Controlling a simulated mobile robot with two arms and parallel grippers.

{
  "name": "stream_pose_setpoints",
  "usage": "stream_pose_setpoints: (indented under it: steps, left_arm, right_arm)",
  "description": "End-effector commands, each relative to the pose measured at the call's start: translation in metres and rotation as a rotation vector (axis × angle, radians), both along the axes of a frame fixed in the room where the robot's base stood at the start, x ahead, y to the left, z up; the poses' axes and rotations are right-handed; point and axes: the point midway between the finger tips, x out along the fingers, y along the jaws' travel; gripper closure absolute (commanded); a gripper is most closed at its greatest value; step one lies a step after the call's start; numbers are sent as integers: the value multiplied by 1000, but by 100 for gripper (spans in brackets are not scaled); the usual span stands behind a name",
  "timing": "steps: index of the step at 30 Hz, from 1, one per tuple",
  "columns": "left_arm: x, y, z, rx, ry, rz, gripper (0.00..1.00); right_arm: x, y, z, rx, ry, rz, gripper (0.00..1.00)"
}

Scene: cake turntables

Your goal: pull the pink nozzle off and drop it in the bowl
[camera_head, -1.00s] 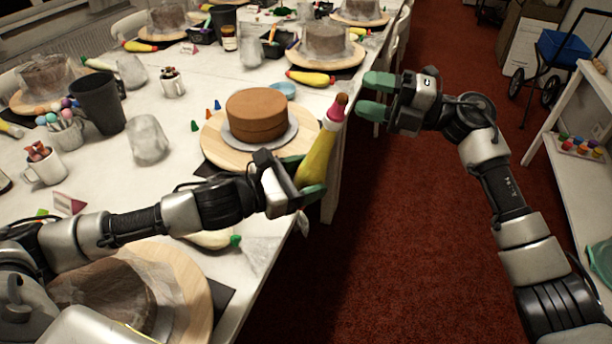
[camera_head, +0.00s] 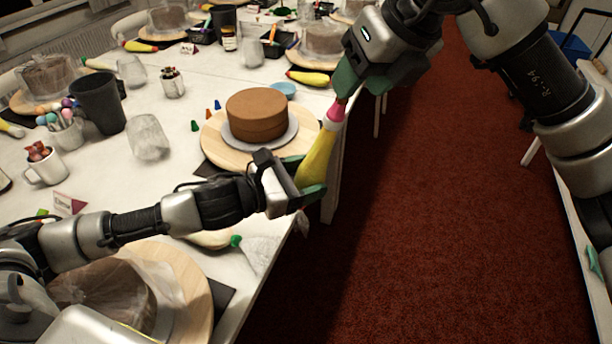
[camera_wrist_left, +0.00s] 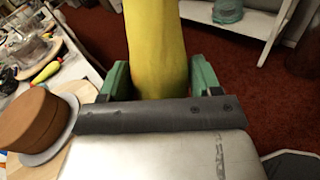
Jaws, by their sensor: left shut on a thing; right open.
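My left gripper (camera_head: 302,180) is shut on a yellow piping bag (camera_head: 318,158) and holds it tilted upward beside the table edge. The yellow bag also fills the space between the green fingers in the left wrist view (camera_wrist_left: 158,50). The pink nozzle (camera_head: 336,113) sits on the bag's upper end, with a small dark red tip above it. My right gripper (camera_head: 346,86) is open, pointing down right at the nozzle's tip; whether its fingers touch the nozzle I cannot tell. A small blue bowl (camera_head: 284,88) stands on the table behind the cake.
A brown cake (camera_head: 257,112) stands on a wooden turntable (camera_head: 212,140) left of the bag. Small coloured nozzles (camera_head: 207,113) stand near it. Another yellow bag (camera_head: 308,78) lies by the bowl. Red carpet (camera_head: 430,220) lies open at the right.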

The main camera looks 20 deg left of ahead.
Motion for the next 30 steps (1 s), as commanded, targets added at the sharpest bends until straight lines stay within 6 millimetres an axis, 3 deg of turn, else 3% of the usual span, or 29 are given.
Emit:
stream_pose_setpoints:
  steps: [10,24,30]
  left_arm:
    - [0,0,1,-1,-2,0,48]
    - [0,0,1,-1,-2,0,48]
    - [0,0,1,-1,-2,0,48]
  right_arm:
    - [8,20,-38,1,3,1,50]
    - [10,25,-47,3,1,1,50]
    - [10,25,-47,3,1,1,79]
